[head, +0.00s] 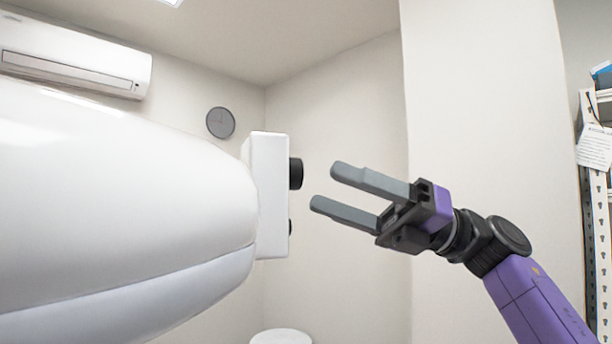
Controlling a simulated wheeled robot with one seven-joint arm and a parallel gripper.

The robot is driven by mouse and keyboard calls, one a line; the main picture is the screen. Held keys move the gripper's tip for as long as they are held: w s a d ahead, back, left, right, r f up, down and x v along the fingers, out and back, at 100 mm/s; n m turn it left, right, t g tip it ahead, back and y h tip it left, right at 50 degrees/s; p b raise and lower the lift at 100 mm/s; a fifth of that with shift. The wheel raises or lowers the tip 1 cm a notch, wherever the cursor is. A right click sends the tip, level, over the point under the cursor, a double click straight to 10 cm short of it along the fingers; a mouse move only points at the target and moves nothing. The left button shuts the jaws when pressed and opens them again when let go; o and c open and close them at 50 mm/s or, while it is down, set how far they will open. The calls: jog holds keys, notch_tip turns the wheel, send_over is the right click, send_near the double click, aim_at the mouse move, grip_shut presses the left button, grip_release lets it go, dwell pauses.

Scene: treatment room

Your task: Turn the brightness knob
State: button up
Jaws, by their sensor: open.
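A white box-shaped panel (267,195) is fixed to the right end of a large white rounded housing (110,200). A black knob (296,173) sticks out of the panel's right face near the top. A smaller black part (290,227) shows lower on the same face, mostly hidden by the panel's edge. I cannot tell which of the two is the brightness knob. My gripper (322,187) is open and empty. Its two grey fingers point left towards the panel, a little right of the black knob and apart from it in the picture.
A white wall column (490,130) stands behind my arm. A metal shelf (597,200) with a paper sheet is at the right edge. A round white top (281,336) shows low in the middle.

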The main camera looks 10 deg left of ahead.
aim_at(296, 173)
jog(key=shift+p+x, duration=0.45)
jog(key=shift+x, duration=1.7)
grip_shut()
